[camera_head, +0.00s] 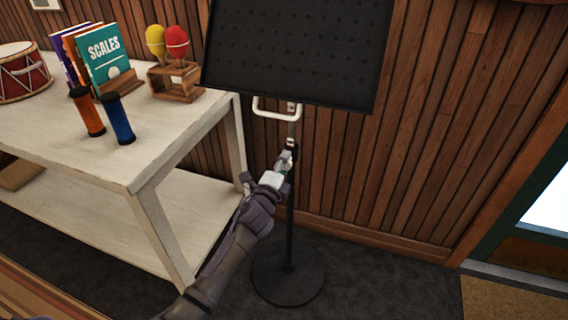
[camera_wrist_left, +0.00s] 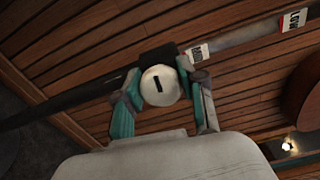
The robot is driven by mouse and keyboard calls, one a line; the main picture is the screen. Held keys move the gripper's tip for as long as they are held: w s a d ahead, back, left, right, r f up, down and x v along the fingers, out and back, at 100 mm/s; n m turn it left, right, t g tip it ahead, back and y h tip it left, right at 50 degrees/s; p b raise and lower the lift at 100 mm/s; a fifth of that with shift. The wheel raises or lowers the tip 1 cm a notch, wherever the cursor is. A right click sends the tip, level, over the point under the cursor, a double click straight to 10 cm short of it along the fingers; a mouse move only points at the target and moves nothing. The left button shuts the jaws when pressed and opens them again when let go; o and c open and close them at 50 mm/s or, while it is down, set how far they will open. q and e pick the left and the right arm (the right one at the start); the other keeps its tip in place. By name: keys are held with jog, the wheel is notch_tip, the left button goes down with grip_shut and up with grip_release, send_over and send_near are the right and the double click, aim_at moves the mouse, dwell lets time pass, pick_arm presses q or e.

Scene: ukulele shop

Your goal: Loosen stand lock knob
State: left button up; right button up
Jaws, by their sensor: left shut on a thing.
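The black music stand (camera_head: 290,215) stands upright in front of the wood wall, with a black perforated desk (camera_head: 300,50) on top and a round base (camera_head: 288,272) on the floor. My left gripper (camera_head: 288,160) is at the stand's pole, just below the white handle. In the left wrist view the round pale lock knob (camera_wrist_left: 159,85), with a dark slot mark, sits between the fingers of my left gripper (camera_wrist_left: 162,95), which are shut on it. The knob is on a black collar (camera_wrist_left: 158,58) on the pole. My right gripper is not in view.
A whitewashed table (camera_head: 120,150) stands left of the stand, holding a drum (camera_head: 22,75), books (camera_head: 105,55), maracas (camera_head: 177,42) and two shakers (camera_head: 118,118). A doorway with a mat (camera_head: 510,300) is at the right. Dark floor (camera_head: 390,285) is clear right of the base.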

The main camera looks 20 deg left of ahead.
pick_arm(q)
jog(key=shift+f+n, duration=0.1)
jog(key=shift+n, duration=1.2)
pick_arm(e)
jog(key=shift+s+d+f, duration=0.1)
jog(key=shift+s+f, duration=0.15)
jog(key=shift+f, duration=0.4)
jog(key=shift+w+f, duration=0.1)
pick_arm(q)
jog(key=o, duration=1.1)
jog(key=shift+o, duration=0.2)
jog(key=s, duration=1.2)
jog(key=shift+a, duration=0.2)
